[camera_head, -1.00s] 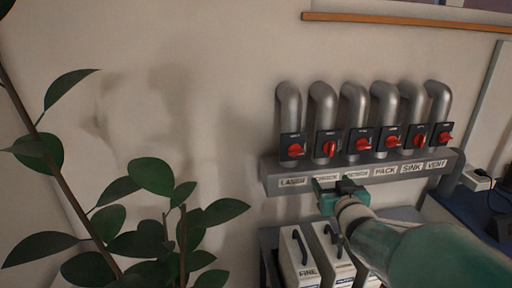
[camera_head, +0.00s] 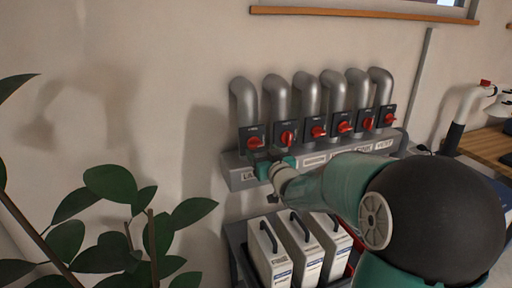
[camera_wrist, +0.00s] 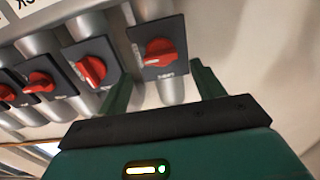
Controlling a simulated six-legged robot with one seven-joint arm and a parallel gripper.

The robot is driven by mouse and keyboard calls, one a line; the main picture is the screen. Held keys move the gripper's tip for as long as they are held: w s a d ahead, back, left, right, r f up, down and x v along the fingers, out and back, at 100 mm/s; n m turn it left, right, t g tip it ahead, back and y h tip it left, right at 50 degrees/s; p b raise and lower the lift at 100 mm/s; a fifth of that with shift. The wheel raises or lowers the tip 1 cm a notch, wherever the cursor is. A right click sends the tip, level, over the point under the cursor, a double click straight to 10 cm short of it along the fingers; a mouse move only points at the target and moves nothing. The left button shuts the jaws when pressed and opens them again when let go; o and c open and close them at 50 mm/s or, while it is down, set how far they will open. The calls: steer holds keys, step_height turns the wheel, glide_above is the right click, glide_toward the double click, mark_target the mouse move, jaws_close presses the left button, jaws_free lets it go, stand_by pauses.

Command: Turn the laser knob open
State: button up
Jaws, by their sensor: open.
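The laser knob (camera_head: 255,142) is the red knob on a dark plate on the leftmost grey pipe, above a label that shows only "LA". Its handle looks roughly crosswise. In the wrist view, which is turned over, it is the rightmost red knob (camera_wrist: 160,50). My gripper (camera_head: 273,164) is just below and right of it in the head view and hides part of the label strip. In the wrist view my gripper (camera_wrist: 161,71) is open, with its two green fingers apart on either side of the knob's plate. The fingers appear short of the knob, with nothing between them touching.
Several similar red knobs, such as the second one (camera_head: 286,138), stand in a row to the right. Its handle looks more upright. White canisters (camera_head: 268,255) stand on a rack below. A leafy plant (camera_head: 110,215) fills the lower left. The wall left of the pipes is bare.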

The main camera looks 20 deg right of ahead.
mark_target(257, 145)
steer(key=w, duration=0.4)
steer(key=shift+w, duration=0.25)
steer(key=shift+a, duration=0.1)
steer(key=c, duration=1)
